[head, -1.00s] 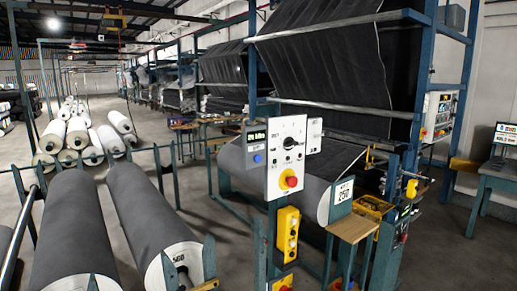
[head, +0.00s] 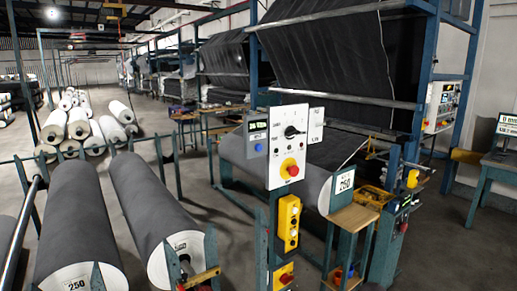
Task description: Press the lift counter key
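A white control panel (head: 289,166) stands upright on a blue-green post right of the picture's middle. On its left side is a small grey box (head: 257,137) with a lit green display (head: 258,125) and a blue round button (head: 258,147). It looks like a counter, but I cannot read any label naming it. The panel has a black rotary knob (head: 292,132) and a red button on a yellow base (head: 291,168). My gripper is not in view, and nothing touches the panel.
Grey rolls (head: 75,225) (head: 155,205) lie in racks at left. A yellow button box (head: 288,223) hangs below the panel. A small wooden-topped stand (head: 352,220) is right of the post.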

